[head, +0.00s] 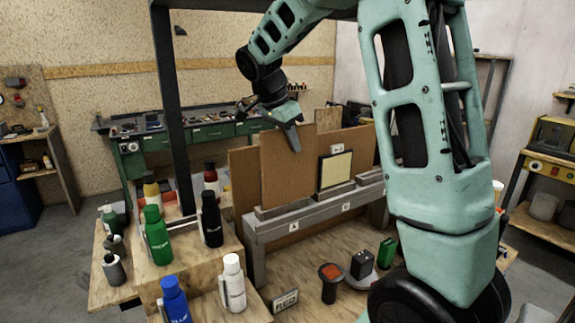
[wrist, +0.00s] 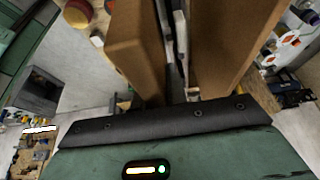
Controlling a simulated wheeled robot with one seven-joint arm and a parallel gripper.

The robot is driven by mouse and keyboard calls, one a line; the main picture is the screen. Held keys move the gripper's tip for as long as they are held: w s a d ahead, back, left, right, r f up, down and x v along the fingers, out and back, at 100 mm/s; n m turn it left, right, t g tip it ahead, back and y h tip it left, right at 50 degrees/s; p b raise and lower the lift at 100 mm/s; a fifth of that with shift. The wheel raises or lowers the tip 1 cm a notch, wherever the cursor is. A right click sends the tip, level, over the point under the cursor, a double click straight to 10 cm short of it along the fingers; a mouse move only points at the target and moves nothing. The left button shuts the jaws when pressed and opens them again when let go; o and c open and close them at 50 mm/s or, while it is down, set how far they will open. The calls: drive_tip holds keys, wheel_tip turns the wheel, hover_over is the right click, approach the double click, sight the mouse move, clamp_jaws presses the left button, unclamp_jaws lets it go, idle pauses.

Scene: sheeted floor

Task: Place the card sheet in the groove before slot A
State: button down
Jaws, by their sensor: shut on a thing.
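The brown card sheet (head: 285,172) stands upright above the grey rack (head: 275,228) at the position labelled A (head: 294,226). My gripper (head: 294,138) is shut on the sheet at its top edge. The sheet's lower edge meets the grey block behind label A; I cannot tell whether it sits inside the groove. In the wrist view, brown boards (wrist: 138,50) (wrist: 235,45) show on both sides of narrow grey and black parts; the fingertips are not clear there.
A dark-framed pale yellow panel (head: 336,170) stands right of the sheet. Another brown board (head: 243,180) stands behind, on the left. Bottles, such as the green (head: 156,236) and black (head: 211,220) ones, stand left of the rack. Small items (head: 362,264) lie on the right.

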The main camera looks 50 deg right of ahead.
drive_tip(key=shift+f+p, duration=0.55)
drive_tip(key=shift+f, duration=1.8)
drive_tip(key=shift+f, duration=0.1)
drive_tip(key=c, duration=1.7)
unclamp_jaws()
drive_tip(key=b+v, duration=0.2)
drive_tip(key=v, duration=0.5)
drive_tip(key=shift+r, duration=0.35)
drive_tip(key=shift+a, duration=0.1)
